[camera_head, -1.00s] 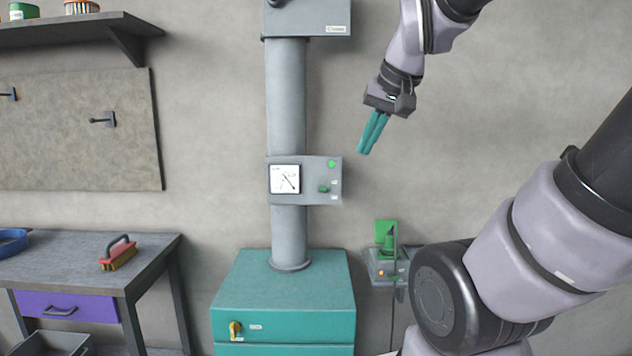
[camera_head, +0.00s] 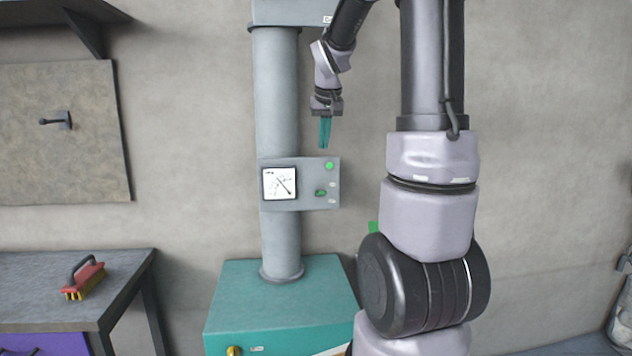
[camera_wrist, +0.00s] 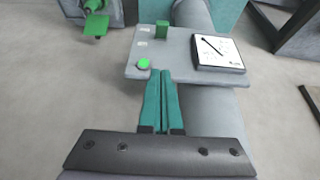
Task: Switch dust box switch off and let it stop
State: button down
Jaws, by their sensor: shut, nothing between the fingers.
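The grey control panel (camera_head: 310,199) is mounted on the grey pipe. It carries a round green lamp (camera_head: 329,166), a small green switch (camera_head: 320,193) and a white dial gauge (camera_head: 280,183) with a dark needle. My gripper (camera_head: 325,147) is shut and empty, its teal fingers pointing down just above the panel's right part. In the wrist view, the fingertips (camera_wrist: 163,72) appear beside the lit green lamp (camera_wrist: 144,63), and the green switch (camera_wrist: 162,29) stands beyond them. Whether the fingertips touch the panel cannot be told.
The teal cabinet (camera_head: 270,300) stands under the pipe (camera_head: 277,100), with a yellow knob (camera_head: 233,350) low on its front. A workbench (camera_head: 60,290) with a red brush (camera_head: 84,279) is at the left. A green part (camera_wrist: 96,24) stands beside the pipe.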

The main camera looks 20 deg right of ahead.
jog(key=shift+f, duration=0.1)
send_over(322, 192)
jog(key=w, duration=0.2)
jog(key=f, duration=0.9)
jog(key=shift+d+f, duration=0.15)
jog(key=shift+d, duration=0.15)
jog(key=shift+s+a+f, duration=0.1)
jog(key=shift+s+f, duration=0.15)
jog(key=shift+f, duration=0.3)
jog(key=shift+s+a+f, duration=0.1)
jog(key=shift+s+f, duration=0.15)
jog(key=shift+f, duration=0.25)
jog(key=shift+s+f, duration=0.15)
jog(key=shift+f, duration=0.5)
jog(key=shift+s+a+f, duration=0.1)
jog(key=shift+s+f, duration=0.15)
jog(key=shift+s, duration=0.1)
jog(key=shift+s+a+f, duration=0.1)
jog(key=shift+s+f, duration=0.35)
jog(key=shift+f, duration=0.2)
jog(key=shift+r, duration=0.1)
jog(key=shift+r, duration=0.75)
